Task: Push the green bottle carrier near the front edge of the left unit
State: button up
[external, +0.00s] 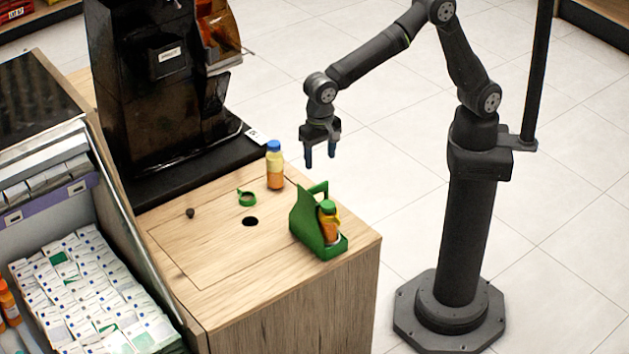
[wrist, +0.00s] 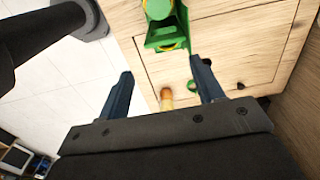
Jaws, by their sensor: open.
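The green bottle carrier (external: 305,222) stands on the wooden top of the left unit (external: 220,275), close to its right front corner. A bottle with orange juice and a green cap (external: 328,220) sits in it. The carrier also shows at the top of the wrist view (wrist: 165,40), partly cut off by the picture edge. My gripper (external: 320,160) is open and empty, pointing down with blue fingers. In the external view it hangs above and behind the carrier, apart from it. In the wrist view the carrier lies beyond the fingertips (wrist: 165,82).
An orange juice bottle with a blue cap (external: 275,168) stands on the unit behind the carrier. A green ring (external: 247,198), a round hole and a small dark knob (external: 190,213) are on the top. A black juicer machine (external: 160,80) stands at the back. A bin of cartons (external: 85,295) is at left.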

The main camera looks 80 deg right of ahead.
jog(key=shift+w+a+f+n, duration=0.1)
jog(key=shift+w+a+n, duration=0.05)
jog(key=shift+n, duration=0.15)
jog(key=c, duration=0.7)
jog(key=n, duration=0.1)
jog(key=w+a+n, duration=0.1)
jog(key=n, duration=0.1)
jog(key=shift+w+a+f, duration=0.15)
jog(key=shift+f, duration=0.15)
grip_shut()
jog(key=w+a+f+n, duration=0.4)
jog(key=w+a+n, duration=0.15)
jog(key=n, duration=0.95)
jog(key=s+d+f, duration=0.2)
jog(key=s+f, duration=0.1)
jog(key=f, duration=0.6)
jog(key=shift+d+f, duration=0.3)
jog(key=shift+d, duration=0.1)
